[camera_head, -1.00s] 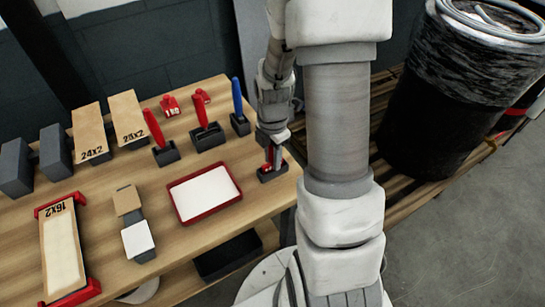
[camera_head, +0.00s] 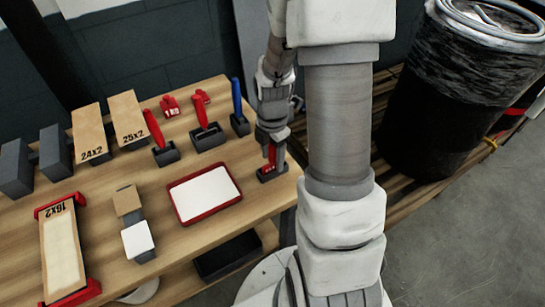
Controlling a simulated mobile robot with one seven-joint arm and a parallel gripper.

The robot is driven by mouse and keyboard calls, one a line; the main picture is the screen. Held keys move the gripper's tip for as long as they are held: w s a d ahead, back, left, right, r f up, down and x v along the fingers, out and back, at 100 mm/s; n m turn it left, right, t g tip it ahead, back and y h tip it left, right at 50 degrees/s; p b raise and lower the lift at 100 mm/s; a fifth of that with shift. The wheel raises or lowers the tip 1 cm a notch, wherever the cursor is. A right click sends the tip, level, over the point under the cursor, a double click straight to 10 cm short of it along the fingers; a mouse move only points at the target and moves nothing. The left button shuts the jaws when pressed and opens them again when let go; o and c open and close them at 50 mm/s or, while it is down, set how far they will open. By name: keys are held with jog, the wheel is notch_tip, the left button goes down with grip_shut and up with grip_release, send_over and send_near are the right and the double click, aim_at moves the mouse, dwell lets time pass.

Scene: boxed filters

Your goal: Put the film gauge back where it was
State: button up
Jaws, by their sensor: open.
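A small red tool (camera_head: 271,157), likely the film gauge, stands upright in a dark grey holder (camera_head: 272,173) at the table's right edge. My gripper (camera_head: 271,146) points down right over it, with the jaws open around or just above its top. The fingers are small and partly merge with the tool, so I cannot tell whether they touch it. The tool's lower end is hidden in the holder.
Left of the gripper are a red-rimmed white tray (camera_head: 204,194) and holders with red-handled tools (camera_head: 155,130) and a blue one (camera_head: 237,97). Boxed filters (camera_head: 91,133) stand farther left. A black drum (camera_head: 440,110) stands right of my arm.

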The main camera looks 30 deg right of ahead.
notch_tip(320, 180, up, 11)
jog(key=shift+r+p, duration=0.2)
jog(key=shift+p, duration=0.4)
